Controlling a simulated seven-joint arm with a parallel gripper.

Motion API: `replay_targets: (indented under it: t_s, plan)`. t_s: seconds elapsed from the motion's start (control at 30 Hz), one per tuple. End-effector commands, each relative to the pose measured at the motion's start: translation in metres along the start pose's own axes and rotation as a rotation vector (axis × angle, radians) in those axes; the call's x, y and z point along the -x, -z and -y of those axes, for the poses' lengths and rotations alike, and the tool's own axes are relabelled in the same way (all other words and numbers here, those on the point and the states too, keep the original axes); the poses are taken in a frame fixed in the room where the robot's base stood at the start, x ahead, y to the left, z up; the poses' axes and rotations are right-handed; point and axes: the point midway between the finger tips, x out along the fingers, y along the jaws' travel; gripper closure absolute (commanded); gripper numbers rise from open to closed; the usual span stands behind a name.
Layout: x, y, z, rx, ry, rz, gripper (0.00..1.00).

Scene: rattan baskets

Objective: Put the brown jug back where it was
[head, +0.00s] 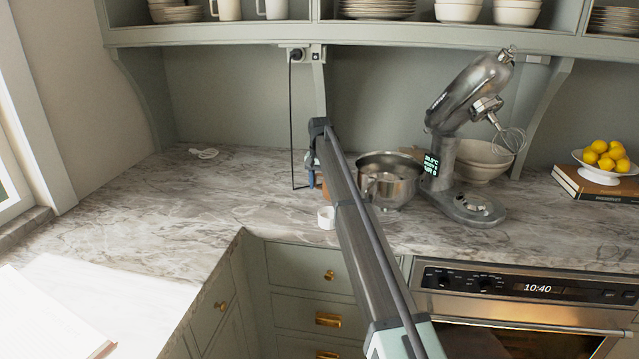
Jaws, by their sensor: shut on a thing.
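My gripper (311,168) is over the marble counter, left of the steel mixing bowl, and mostly hidden by my own arm. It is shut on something. A small brown patch, which looks like the brown jug (325,191), shows at the arm's edge just below the gripper. Most of the jug is hidden behind the arm, so its shape and tilt cannot be told, nor whether it touches the counter.
A small white cup (326,217) stands near the counter's front edge, close by. The steel bowl (389,180) and stand mixer (466,140) are to the right. A black cord (292,130) hangs behind the gripper. The left counter (160,205) is mostly clear.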

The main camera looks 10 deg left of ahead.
Motion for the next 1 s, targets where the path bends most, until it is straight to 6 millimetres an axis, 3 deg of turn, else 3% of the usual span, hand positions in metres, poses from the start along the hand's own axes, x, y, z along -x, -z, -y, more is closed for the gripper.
replay_targets:
  t_s: [0.17, 0.2, 0.47, 0.77, 1.0]
  plan:
    - [-0.002, 0.0, 0.0, 0.0, 0.0, 0.0, 1.0]
    - [-0.003, 0.0, 0.0, 0.0, 0.0, 0.0, 0.55]
    - [-0.002, 0.0, 0.0, 0.0, 0.0, 0.0, 0.3]
    - [0.0, 0.0, 0.0, 0.0, 0.0, 0.0, 0.3]
    - [0.029, 0.001, 0.0, 0.0, 0.0, -0.001, 0.3]
